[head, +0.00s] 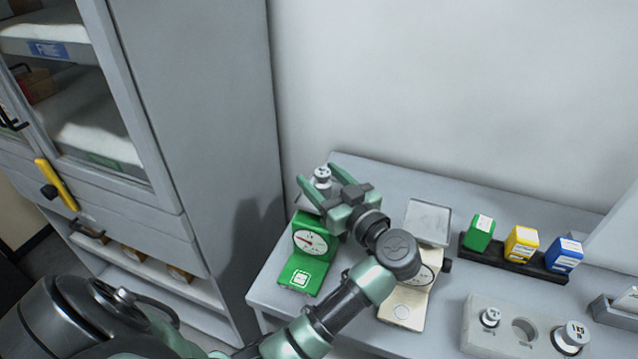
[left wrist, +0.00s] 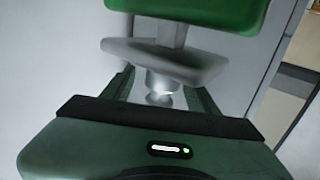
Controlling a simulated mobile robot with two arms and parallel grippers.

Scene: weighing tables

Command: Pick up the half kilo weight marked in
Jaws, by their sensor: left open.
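A silver knobbed weight (head: 322,173) stands on the pan of the green dial scale (head: 312,240) at the table's back left. Its marking is too small to read. My left gripper (head: 322,180) is open, with its fingers on either side of this weight. In the left wrist view the weight (left wrist: 162,88) shows between the fingers, against the scale's pan (left wrist: 190,62). I cannot tell whether the fingers touch it. Two more silver weights, a small one (head: 490,317) and a larger one (head: 571,337), sit in a grey block (head: 478,338) at the right. My right gripper is not in view.
A cream dial scale (head: 402,310) with an empty pan (head: 428,220) stands right of my arm. Green (head: 480,233), yellow (head: 521,244) and blue (head: 563,256) boxes stand in a black tray. The grey block has an empty socket (head: 524,330). A grey cabinet (head: 225,130) is at the left.

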